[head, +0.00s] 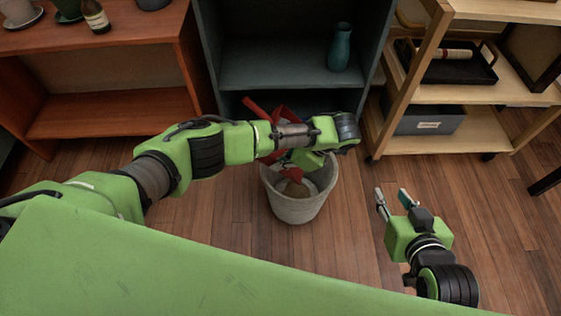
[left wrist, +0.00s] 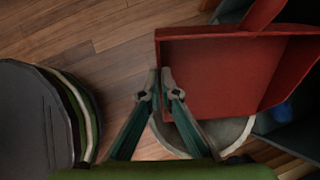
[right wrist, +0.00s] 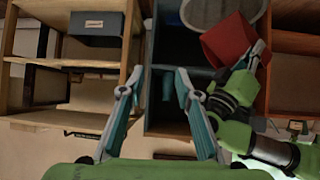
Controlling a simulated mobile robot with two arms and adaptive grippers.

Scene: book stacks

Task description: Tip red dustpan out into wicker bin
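The red dustpan (left wrist: 215,75) fills much of the left wrist view, and its visible inside looks bare. In the head view the dustpan (head: 291,173) is mostly hidden behind my left arm, above the wicker bin. My left gripper (left wrist: 161,78) has its fingertips close together on the pan's side wall. The pale grey wicker bin (head: 297,208) stands upright on the floor, with a brownish thing (head: 296,189) showing inside. The bin's rim (left wrist: 240,135) shows below the pan in the left wrist view. My right gripper (head: 393,198) is open and empty, right of the bin.
A dark teal shelf (head: 265,75) with a teal vase (head: 340,47) stands behind the bin. An orange-brown shelf (head: 115,113) is at left. A light wooden wheeled shelf (head: 480,93) with a grey box (head: 428,119) is at right. The wooden floor around the bin is clear.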

